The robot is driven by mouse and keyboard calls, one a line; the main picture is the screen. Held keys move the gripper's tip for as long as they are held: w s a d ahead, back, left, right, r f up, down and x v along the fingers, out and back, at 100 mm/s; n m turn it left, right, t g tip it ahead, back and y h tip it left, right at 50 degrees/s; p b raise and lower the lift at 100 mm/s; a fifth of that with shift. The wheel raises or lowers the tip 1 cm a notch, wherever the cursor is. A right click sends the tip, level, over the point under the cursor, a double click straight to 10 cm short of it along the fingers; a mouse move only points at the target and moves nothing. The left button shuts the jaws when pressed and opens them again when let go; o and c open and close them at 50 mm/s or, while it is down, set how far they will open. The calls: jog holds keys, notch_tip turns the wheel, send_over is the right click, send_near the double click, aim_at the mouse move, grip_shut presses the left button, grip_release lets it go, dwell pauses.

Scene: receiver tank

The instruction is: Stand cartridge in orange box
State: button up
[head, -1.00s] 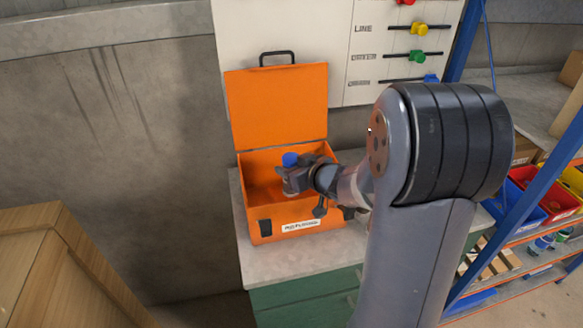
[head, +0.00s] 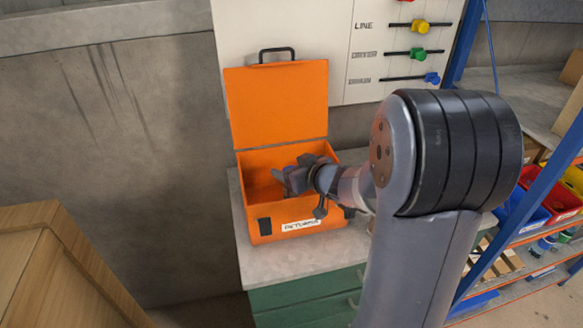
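The orange box (head: 277,106) stands on the counter with its lid raised and a white label on its front. My gripper (head: 282,179) is inside the box opening, reaching in from the right over the rim. The cartridge, whose blue top showed at the gripper a moment ago, cannot be made out now. The gripper and the box's front wall hide much of the inside. Whether the fingers are apart or closed on something is too small to tell.
The box rests on a pale counter top (head: 257,266) above green drawers (head: 306,298). A white panel with coloured knobs (head: 420,54) is behind. Blue shelving with bins (head: 560,198) is at the right, and a wooden crate (head: 60,270) at the lower left.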

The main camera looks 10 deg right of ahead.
jog(key=r+p, duration=0.2)
jog(key=p, duration=0.1)
jog(key=v, duration=0.4)
jog(key=b+v, duration=0.1)
jog(key=v, duration=0.2)
jog(key=b+v, duration=0.1)
jog(key=v, duration=0.3)
jog(key=shift+s+d+f, duration=0.2)
jog(key=shift+s, duration=0.2)
dwell(1.0)
